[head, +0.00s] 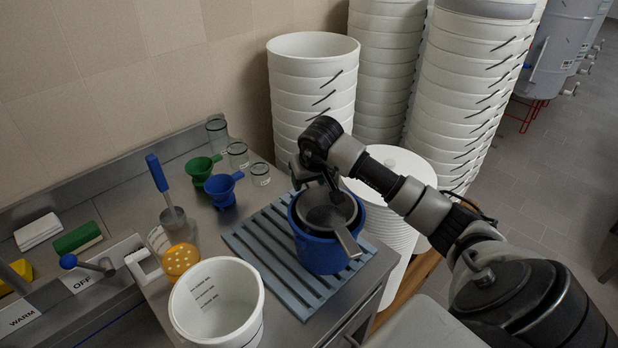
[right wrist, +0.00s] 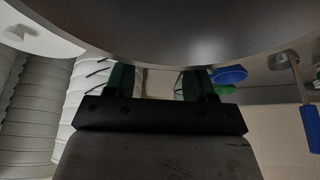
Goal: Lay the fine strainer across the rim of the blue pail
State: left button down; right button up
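The blue pail (head: 320,255) stands upright on the slatted blue-grey rack at the counter's right end. The fine strainer (head: 328,216), a dark grey round bowl, lies over the pail's mouth. Its flat handle sticks out past the pail's front right rim. I cannot tell exactly where it touches the rim. My right gripper (head: 330,188) is just above the strainer's back side. In the right wrist view, its fingers (right wrist: 155,82) are apart with an empty gap between them, close to a broad grey curved surface that seems to be the strainer (right wrist: 175,35). My left gripper is out of view.
A white bucket (head: 190,318) stands in front left of the rack (head: 270,275). Tall white bucket stacks (head: 312,90) stand behind.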

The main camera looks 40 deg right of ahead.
jog(key=shift+r, duration=0.1)
jog(key=b+v, duration=0.2)
jog(key=v, duration=1)
jog(key=shift+a, duration=0.1)
dwell(1.6)
